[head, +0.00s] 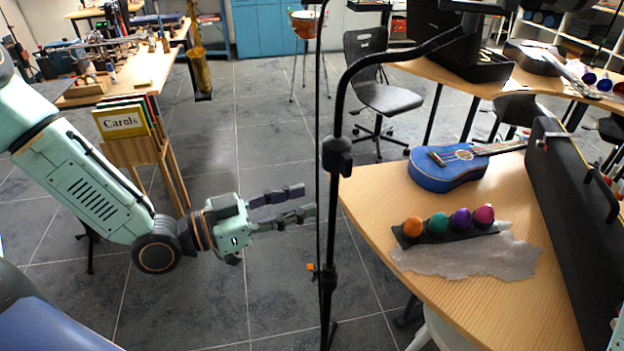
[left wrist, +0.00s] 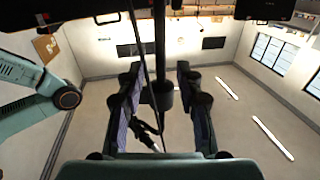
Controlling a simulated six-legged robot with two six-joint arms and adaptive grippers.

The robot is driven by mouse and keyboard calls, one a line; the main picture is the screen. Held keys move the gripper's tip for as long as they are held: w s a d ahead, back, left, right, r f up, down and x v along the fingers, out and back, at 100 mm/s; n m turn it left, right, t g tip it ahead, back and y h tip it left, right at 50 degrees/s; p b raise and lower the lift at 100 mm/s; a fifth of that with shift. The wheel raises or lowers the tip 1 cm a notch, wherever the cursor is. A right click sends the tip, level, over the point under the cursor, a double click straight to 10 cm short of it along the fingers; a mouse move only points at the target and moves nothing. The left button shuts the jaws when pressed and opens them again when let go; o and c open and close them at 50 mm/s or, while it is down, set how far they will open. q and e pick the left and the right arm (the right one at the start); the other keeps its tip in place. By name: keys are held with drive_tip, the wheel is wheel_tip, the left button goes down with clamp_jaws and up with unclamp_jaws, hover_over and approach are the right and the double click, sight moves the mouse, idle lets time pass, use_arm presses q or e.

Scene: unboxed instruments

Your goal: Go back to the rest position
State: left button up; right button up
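My left gripper (head: 308,200) is in the middle of the head view, at the end of the pale green arm from the left. Its two dark fingers point right and stand apart with nothing held between them. The fingertips appear close to a black stand (head: 333,230) and its thin cable; I cannot tell whether they touch. In the left wrist view the two fingers of the left gripper (left wrist: 160,85) are spread, with the stand's pole and cable showing between them. My right gripper is not in view.
A wooden table (head: 450,290) at right holds a blue ukulele (head: 447,170), several coloured egg-shaped items on a dark strip, grey cloth (head: 470,257) and a long black case (head: 565,220). A wooden rack with songbooks (head: 122,122) stands behind my left arm. Open tiled floor lies between.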

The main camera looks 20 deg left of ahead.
use_arm(q)
drive_tip(key=shift+f, duration=0.1)
wheel_tip(320, 180, down, 14)
drive_tip(key=s+a+n+g+y, duration=0.2)
drive_tip(key=s+n+g+y, duration=0.15)
drive_tip(key=n+y, duration=0.5)
drive_tip(key=s+f+g+y+b, duration=0.1)
drive_tip(key=s+f+g+y, duration=0.1)
drive_tip(key=s+f+g, duration=0.2)
drive_tip(key=s+a+f+g+y+b, duration=0.1)
drive_tip(key=s+f+g, duration=0.4)
drive_tip(key=s+f, duration=0.6)
drive_tip(key=s+n+y+b, duration=0.1)
drive_tip(key=s, duration=0.5)
drive_tip(key=shift+s+a+b, duration=0.25)
drive_tip(key=shift+s+b, duration=0.05)
drive_tip(key=shift+s, duration=0.05)
